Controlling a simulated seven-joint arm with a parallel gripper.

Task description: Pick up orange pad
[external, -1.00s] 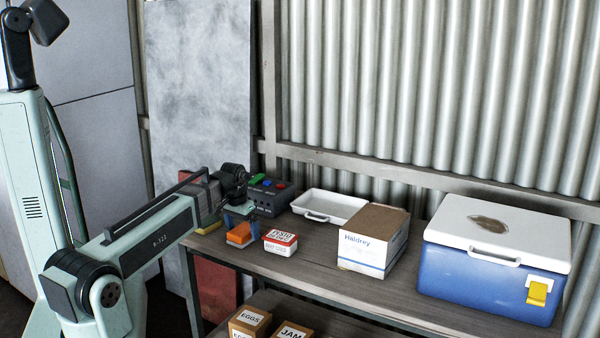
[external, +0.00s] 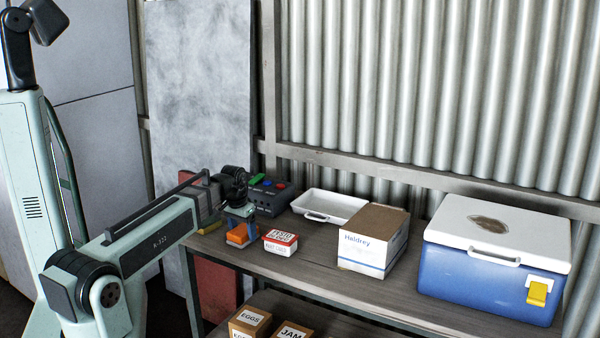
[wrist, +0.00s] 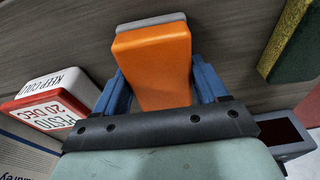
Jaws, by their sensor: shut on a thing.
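The orange pad (external: 238,236) is a small orange block with a light grey layer along one side, near the left end of the workbench. In the wrist view the orange pad (wrist: 152,62) sits between the two blue fingers of my gripper (wrist: 155,85). In the external view my gripper (external: 240,217) reaches down over it from above. The fingers are shut on the pad's sides. I cannot tell whether the pad is clear of the bench.
A red and white pesto tub (external: 280,243) stands close to the right of the pad. Behind are a dark button box (external: 268,197) and a white tray (external: 330,206). A cardboard box (external: 372,240) and a blue cooler (external: 480,285) stand further right. A yellow-green sponge (wrist: 290,42) lies to the other side.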

